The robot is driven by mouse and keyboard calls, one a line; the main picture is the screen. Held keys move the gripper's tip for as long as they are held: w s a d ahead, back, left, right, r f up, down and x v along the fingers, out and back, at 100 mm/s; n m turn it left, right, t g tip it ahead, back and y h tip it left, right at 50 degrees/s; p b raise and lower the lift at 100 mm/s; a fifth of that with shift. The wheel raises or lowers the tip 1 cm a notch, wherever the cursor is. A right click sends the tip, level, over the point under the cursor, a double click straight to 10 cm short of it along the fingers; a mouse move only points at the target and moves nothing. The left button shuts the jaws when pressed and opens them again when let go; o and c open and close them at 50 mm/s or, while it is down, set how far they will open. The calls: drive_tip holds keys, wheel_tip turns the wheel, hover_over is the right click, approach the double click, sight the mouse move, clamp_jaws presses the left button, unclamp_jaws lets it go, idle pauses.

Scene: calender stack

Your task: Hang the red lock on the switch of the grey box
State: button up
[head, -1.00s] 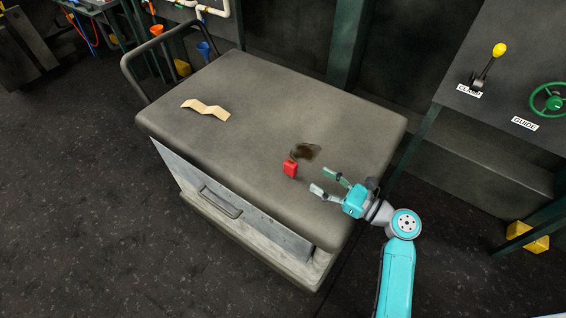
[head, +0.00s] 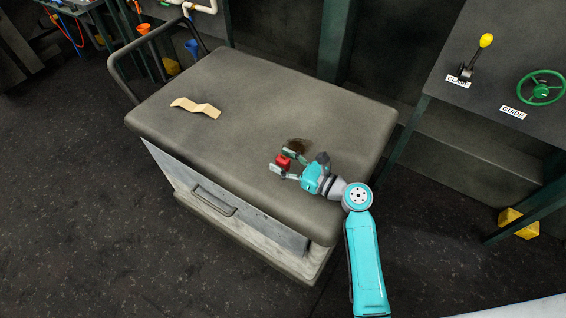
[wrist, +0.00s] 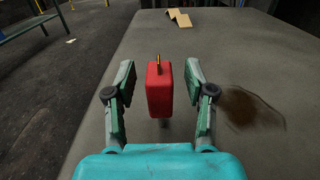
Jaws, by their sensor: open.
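The red lock (head: 283,161) is on the grey top of the cart, near a dark stain. In the wrist view the red lock (wrist: 159,90) stands between my two open fingers, with a brass-coloured shackle part showing at its top. My gripper (head: 281,161) is around the lock, one finger on each side. In the wrist view my gripper (wrist: 160,85) shows a gap between each finger and the lock. The grey box and its switch are not in view.
The cart top (head: 250,100) is mostly clear, with a folded tan strip (head: 196,107) toward its far left. A dark stain (head: 299,146) lies beside the lock. A bench at right carries a yellow-knobbed lever (head: 476,58) and a green wheel (head: 541,88).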

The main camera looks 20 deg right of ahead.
drive_tip(key=shift+w+a, duration=0.1)
clamp_jaws()
drive_tip(key=shift+r, duration=0.1)
